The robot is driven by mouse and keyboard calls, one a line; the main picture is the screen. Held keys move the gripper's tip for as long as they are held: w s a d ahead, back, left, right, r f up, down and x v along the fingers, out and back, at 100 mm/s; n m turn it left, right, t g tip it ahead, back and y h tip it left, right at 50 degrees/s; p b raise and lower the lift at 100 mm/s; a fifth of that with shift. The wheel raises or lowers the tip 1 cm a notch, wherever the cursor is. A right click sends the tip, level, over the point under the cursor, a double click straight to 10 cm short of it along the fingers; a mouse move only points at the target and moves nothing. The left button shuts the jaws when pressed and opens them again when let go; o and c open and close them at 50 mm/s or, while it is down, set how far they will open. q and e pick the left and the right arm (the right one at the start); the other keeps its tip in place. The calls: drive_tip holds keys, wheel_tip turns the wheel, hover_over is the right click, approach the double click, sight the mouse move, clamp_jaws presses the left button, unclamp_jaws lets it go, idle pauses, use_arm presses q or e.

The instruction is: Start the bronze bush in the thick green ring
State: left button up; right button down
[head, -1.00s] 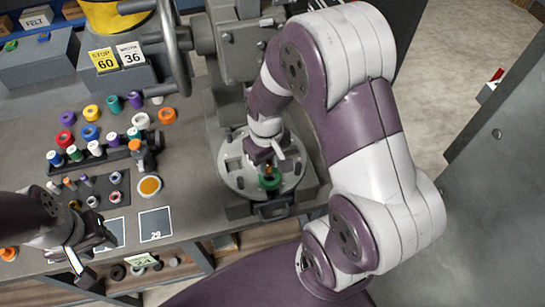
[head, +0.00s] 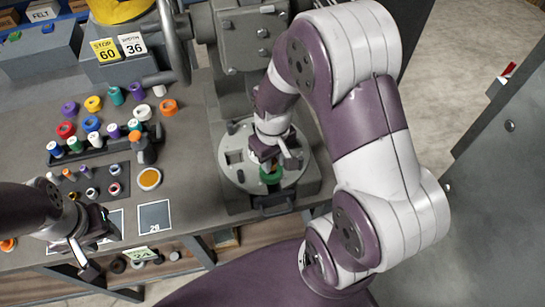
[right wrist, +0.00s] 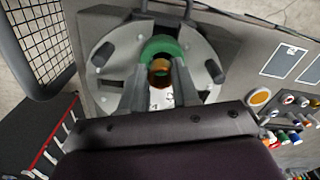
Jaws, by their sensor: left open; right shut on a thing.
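The thick green ring (head: 271,177) sits on the round grey plate of the press; it also shows in the right wrist view (right wrist: 163,46). My right gripper (head: 268,163) is directly above it, shut on the bronze bush (right wrist: 159,68), which shows between the fingertips in the right wrist view. The bush appears at or just over the ring's opening; I cannot tell whether it has entered. In the head view the bush is mostly hidden by the gripper. My left gripper (head: 103,228) is open and empty over the bench's front left edge.
The round plate (head: 237,137) has square holes and sits on the press base. To its left the bench holds several coloured rings and bushes, a dark rack (head: 85,153), a cup of orange stuff (head: 149,179) and white-framed cards (head: 154,217). A wire guard (right wrist: 45,35) stands beside the plate.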

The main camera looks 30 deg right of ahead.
drive_tip(key=shift+a, duration=0.1)
drive_tip(key=shift+f, duration=0.35)
drive_tip(key=shift+f+b, duration=0.5)
drive_tip(key=shift+b, duration=0.05)
drive_tip(key=c, duration=0.8)
unclamp_jaws()
drive_tip(key=shift+o, duration=0.2)
wheel_tip(320, 180, up, 13)
drive_tip(key=b, duration=0.1)
